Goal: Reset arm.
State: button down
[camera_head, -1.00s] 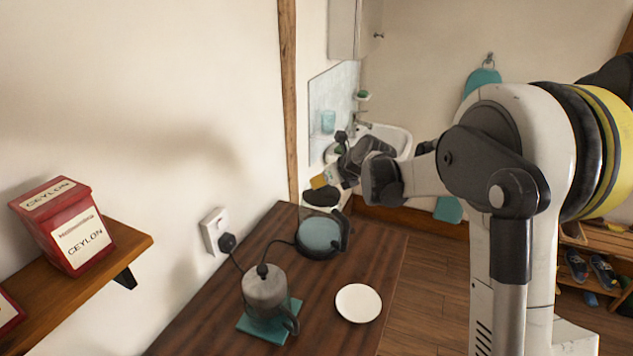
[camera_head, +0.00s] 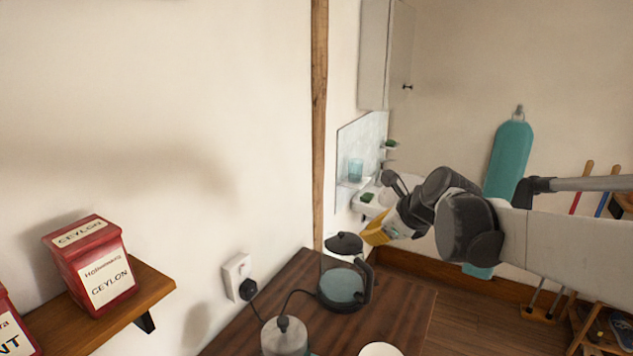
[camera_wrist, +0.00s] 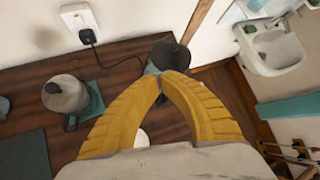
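My arm reaches in from the right edge in the head view. My gripper (camera_head: 376,232) has yellow fingers and hangs above the far end of the dark wooden table (camera_head: 395,318). In the wrist view the fingers of my gripper (camera_wrist: 161,76) come together at their tips, and I see nothing held between them. Beyond the tips is a glass kettle with a dark lid (camera_wrist: 170,56), on the table below. In the head view this kettle (camera_head: 343,287) is below and left of my gripper, apart from it.
A grey pot (camera_head: 285,338) and a white plate (camera_head: 381,350) are on the near table. A shelf (camera_head: 150,290) with a red Ceylon tin (camera_head: 92,262) juts from the left wall. A socket (camera_head: 237,275) has a plugged cord. A sink (camera_wrist: 272,48) and ironing board (camera_head: 508,160) lie beyond.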

jog(key=s+f+n+h+b, duration=0.1)
jog(key=s+f+n, duration=0.3)
jog(key=s+n, duration=0.9)
jog(key=s+d+f+n+h+b, duration=0.1)
jog(key=s+f+n+h, duration=0.2)
jog(key=s+n, duration=1)
jog(key=shift+s+f+g+b, duration=0.3)
jog(key=shift+s+f+g, duration=0.15)
jog(key=shift+f, duration=0.35)
